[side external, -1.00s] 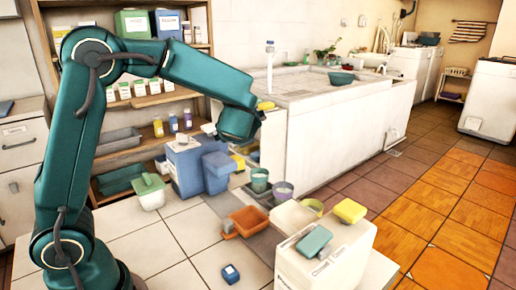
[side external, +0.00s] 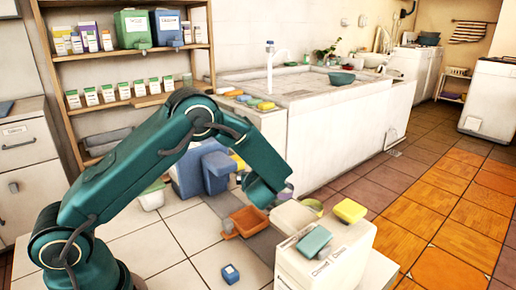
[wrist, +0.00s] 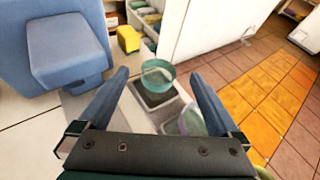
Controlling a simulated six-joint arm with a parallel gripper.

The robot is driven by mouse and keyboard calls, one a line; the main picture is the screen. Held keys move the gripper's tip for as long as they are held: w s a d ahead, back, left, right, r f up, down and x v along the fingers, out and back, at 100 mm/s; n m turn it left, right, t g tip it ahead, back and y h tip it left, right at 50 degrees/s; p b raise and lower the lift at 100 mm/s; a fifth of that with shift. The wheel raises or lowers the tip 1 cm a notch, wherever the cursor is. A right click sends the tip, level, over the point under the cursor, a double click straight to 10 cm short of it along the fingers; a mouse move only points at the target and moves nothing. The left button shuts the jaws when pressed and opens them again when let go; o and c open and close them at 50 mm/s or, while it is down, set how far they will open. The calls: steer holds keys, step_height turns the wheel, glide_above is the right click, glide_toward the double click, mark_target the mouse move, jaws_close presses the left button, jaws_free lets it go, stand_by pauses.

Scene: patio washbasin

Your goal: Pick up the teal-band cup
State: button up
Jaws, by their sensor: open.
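The teal-band cup (wrist: 157,78) stands upright in the wrist view, its open top facing me and a teal band around its rim. It appears beyond and between the two blue fingers of my gripper (wrist: 160,75), which are spread wide with nothing held. I cannot tell how far above the cup the fingertips are. In the side view my arm hides this cup, and my fingertips do not show clearly. A second cup with a purple band (side external: 286,193) stands beside it, partly behind my wrist; it also shows near the right finger in the wrist view (wrist: 188,122).
A blue bin (wrist: 70,52) stands close on the left in the wrist view. An orange tray (side external: 249,221) lies left of my wrist in the side view. A white box with a teal sponge (side external: 314,240) and a yellow sponge (side external: 350,210) stands in front.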

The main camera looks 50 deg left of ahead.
steer(key=shift+w+a+f, duration=0.45)
steer(key=shift+a+f, duration=0.1)
steer(key=shift+f, duration=0.1)
steer(key=shift+w+a+f, duration=0.4)
steer(key=shift+a+f, duration=0.15)
steer(key=shift+f, duration=0.1)
steer(key=shift+c, duration=0.3)
steer(key=c, duration=1.4)
steer(key=shift+o, duration=0.2)
steer(key=shift+r, duration=0.1)
